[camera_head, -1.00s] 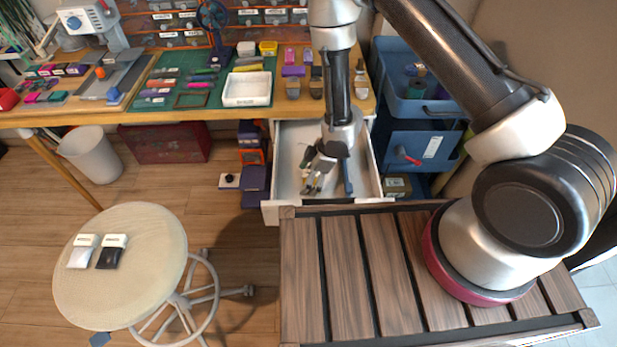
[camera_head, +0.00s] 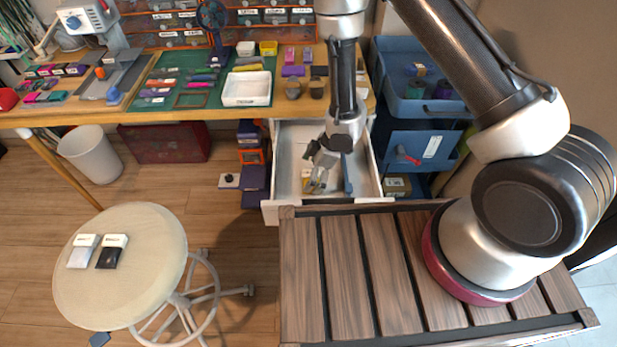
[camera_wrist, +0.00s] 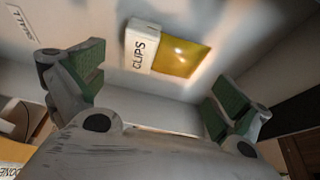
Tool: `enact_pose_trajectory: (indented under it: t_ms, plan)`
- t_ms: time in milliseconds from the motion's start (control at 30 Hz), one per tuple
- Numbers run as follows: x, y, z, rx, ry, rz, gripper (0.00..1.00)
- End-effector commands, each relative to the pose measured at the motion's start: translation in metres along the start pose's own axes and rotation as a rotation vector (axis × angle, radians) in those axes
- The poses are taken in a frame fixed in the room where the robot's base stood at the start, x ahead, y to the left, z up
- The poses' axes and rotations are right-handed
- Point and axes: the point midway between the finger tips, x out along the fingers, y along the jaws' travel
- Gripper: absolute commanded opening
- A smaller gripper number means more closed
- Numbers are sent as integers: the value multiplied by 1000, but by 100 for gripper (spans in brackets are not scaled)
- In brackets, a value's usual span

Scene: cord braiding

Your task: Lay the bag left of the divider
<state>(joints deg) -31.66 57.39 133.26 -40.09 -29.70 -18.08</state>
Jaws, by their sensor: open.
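A small bag with a white header reading CLIPS and yellow contents (camera_wrist: 180,55) lies flat on the drawer floor in the wrist view. In the head view a bit of its yellow (camera_head: 306,181) shows beside my gripper, which partly hides it. The bag is in the left part of the open drawer (camera_head: 291,146), left of a blue upright strip (camera_head: 347,178) that looks like the divider. My gripper (camera_head: 318,184) is inside the drawer over the bag. In the wrist view my gripper (camera_wrist: 153,85) is open, its green-padded fingers wide apart, with nothing between them and the bag beyond.
The drawer walls stand close around my gripper. The workbench (camera_head: 220,113) with a white tray (camera_head: 247,88) is behind it. A slatted wooden surface (camera_head: 345,270) lies in front. Two bags, white (camera_head: 79,256) and black (camera_head: 109,257), lie on the round stool (camera_head: 150,290). Blue bins (camera_head: 420,105) stand right.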

Motion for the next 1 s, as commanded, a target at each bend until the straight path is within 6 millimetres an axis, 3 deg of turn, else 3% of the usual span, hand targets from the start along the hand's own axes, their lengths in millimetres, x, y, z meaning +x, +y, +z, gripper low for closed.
enact_pose_trajectory:
  t_ms: [200,400,733,833,933,1000]
  plan:
    - [-52,1,0,1,2,4,100]
    - [-87,1,0,0,2,2,100]
    - [-101,1,0,2,0,3,100]
    - [-116,13,2,22,-16,39,100]
    - [-158,42,11,90,-59,134,100]
    - [-205,64,22,172,-102,226,100]
